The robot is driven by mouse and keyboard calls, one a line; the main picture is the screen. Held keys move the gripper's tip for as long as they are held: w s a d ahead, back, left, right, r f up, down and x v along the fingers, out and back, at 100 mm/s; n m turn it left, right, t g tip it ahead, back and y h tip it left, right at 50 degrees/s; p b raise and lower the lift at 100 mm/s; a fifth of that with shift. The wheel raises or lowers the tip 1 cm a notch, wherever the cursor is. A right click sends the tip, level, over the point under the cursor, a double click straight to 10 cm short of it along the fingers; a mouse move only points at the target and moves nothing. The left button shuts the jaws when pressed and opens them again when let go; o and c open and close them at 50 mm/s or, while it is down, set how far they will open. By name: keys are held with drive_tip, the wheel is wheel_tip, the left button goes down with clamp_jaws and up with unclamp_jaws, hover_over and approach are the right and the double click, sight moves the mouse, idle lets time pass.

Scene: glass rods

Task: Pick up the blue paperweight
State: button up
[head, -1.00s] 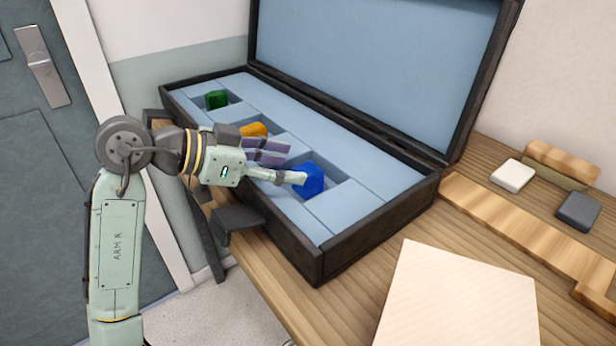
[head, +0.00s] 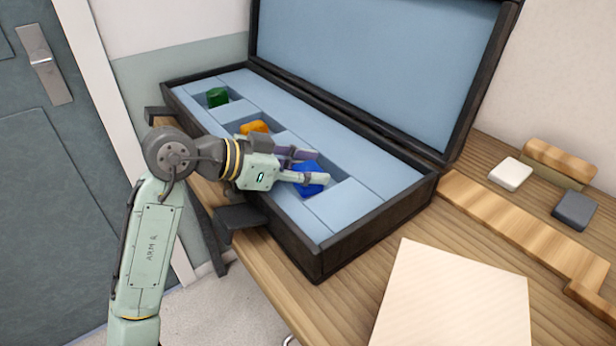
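The blue paperweight (head: 309,189) sits in the front right compartment of the blue-lined case (head: 400,186). My gripper (head: 314,167) reaches over that compartment from the left. Its near finger crosses in front of the paperweight and hides part of it. Its far finger lies at the paperweight's upper edge, and blue shows in the gap between the two fingers. The fingers are apart; I cannot tell whether they touch the paperweight.
An orange paperweight (head: 255,127) and a green one (head: 217,97) sit in other compartments. The open lid (head: 375,70) stands behind. A pale board (head: 455,300), a white block (head: 510,174) and a dark block (head: 576,211) lie on the wooden table to the right.

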drive_tip(key=c, duration=0.7)
drive_tip(key=shift+c, duration=0.2)
